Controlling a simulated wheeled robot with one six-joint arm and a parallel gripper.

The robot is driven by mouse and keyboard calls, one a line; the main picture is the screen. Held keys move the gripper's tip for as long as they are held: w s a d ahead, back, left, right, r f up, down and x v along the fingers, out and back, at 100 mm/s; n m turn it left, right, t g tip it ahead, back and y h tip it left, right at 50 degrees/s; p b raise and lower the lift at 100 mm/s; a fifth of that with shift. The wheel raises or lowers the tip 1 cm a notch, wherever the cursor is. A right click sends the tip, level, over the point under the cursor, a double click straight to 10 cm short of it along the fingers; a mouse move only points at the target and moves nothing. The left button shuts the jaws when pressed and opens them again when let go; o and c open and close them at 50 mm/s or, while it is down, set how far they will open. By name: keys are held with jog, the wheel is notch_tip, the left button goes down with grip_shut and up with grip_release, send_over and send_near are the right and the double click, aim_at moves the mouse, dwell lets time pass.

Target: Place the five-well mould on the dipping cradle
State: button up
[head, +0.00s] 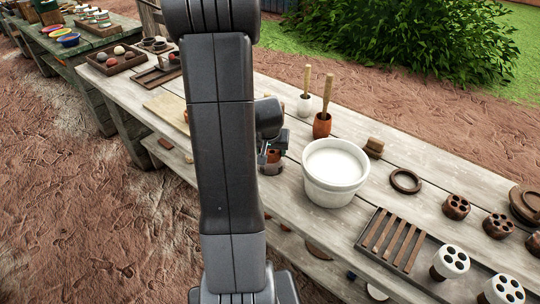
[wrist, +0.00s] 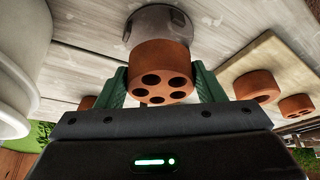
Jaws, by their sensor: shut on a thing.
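The five-well mould (wrist: 162,62) is a short terracotta cylinder with several round holes in the face turned to the wrist camera. My gripper (wrist: 162,88) is shut on it, with a green finger on each side. In the head view the mould (head: 273,156) is mostly hidden by my gripper and arm. A round grey holder (wrist: 157,22), perhaps the dipping cradle, is directly beyond the mould; it also shows under the mould in the head view (head: 271,169). I cannot tell whether mould and holder touch.
A white bucket (head: 334,193) of pale liquid stands just right of my gripper. A slatted rack (head: 395,240), a ring (head: 405,181) and other holed moulds lie further right. In the wrist view, terracotta pieces (wrist: 256,86) sit on a pale board (wrist: 262,58).

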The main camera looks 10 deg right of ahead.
aim_at(270, 158)
jog(key=shift+f, duration=1.7)
jog(key=shift+b, duration=0.3)
jog(key=shift+f, duration=0.2)
jog(key=o, duration=1.1)
jog(key=shift+r, duration=0.15)
jog(key=shift+r, duration=0.3)
jog(key=p+v, duration=0.1)
jog(key=v, duration=1)
jog(key=shift+s+a+r, duration=0.1)
jog(key=shift+s+r, duration=0.1)
jog(key=shift+r, duration=0.05)
